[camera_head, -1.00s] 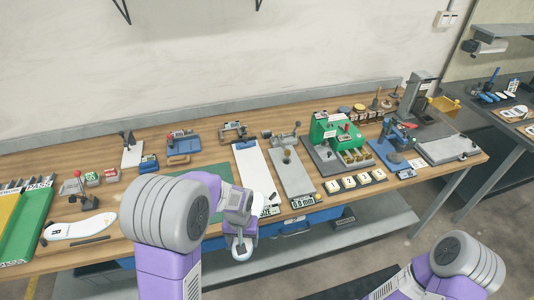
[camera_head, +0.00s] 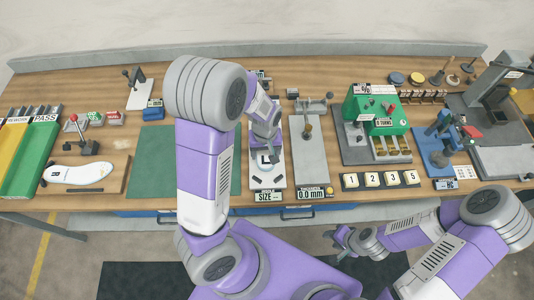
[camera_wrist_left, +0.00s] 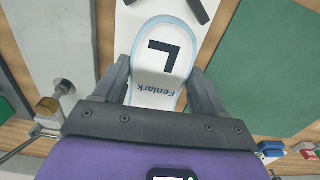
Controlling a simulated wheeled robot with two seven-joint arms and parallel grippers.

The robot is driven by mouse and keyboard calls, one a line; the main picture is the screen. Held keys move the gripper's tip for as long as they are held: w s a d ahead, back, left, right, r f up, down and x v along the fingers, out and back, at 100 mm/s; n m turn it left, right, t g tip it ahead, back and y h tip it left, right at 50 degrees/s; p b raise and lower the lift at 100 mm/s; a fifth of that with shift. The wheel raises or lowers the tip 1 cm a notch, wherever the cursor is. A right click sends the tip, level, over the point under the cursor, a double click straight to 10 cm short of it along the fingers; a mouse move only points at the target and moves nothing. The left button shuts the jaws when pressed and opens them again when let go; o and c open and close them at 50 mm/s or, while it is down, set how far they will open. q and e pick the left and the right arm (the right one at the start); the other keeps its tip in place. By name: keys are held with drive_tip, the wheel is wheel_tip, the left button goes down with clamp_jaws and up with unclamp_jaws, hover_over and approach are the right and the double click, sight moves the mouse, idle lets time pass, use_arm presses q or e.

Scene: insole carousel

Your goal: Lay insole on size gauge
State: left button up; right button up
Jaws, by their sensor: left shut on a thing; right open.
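My left gripper (camera_wrist_left: 163,82) is shut on a white insole (camera_wrist_left: 152,92) with a pale blue rim, a black L and the word Fenlark. In the head view the left gripper (camera_head: 268,140) and the insole (camera_head: 262,158) are over the white size gauge (camera_head: 257,184), whose front label reads SIZE. The insole's far end is hidden by my arm in the head view, and I cannot tell whether it touches the gauge. The gauge's white board (camera_wrist_left: 190,10) and a dark bar lie beyond the insole in the wrist view. My right gripper (camera_head: 345,242) is open and empty, in front of the table.
A white insole marked R (camera_head: 75,174) lies at the left, near the PASS tray (camera_head: 38,150). A green mat (camera_head: 150,165) is left of the gauge. A grey thickness gauge (camera_head: 310,165) reading 0.0 mm stands close on its right. Numbered blocks (camera_head: 380,180) sit farther right.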

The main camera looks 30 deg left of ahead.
sight(266, 156)
use_arm(q)
wheel_tip(266, 156, down, 4)
drive_tip(key=shift+r+b, duration=0.1)
drive_tip(key=shift+b, duration=0.3)
drive_tip(key=shift+f, duration=0.4)
drive_tip(key=shift+w, duration=0.15)
drive_tip(key=shift+f, duration=0.15)
drive_tip(key=o, duration=1)
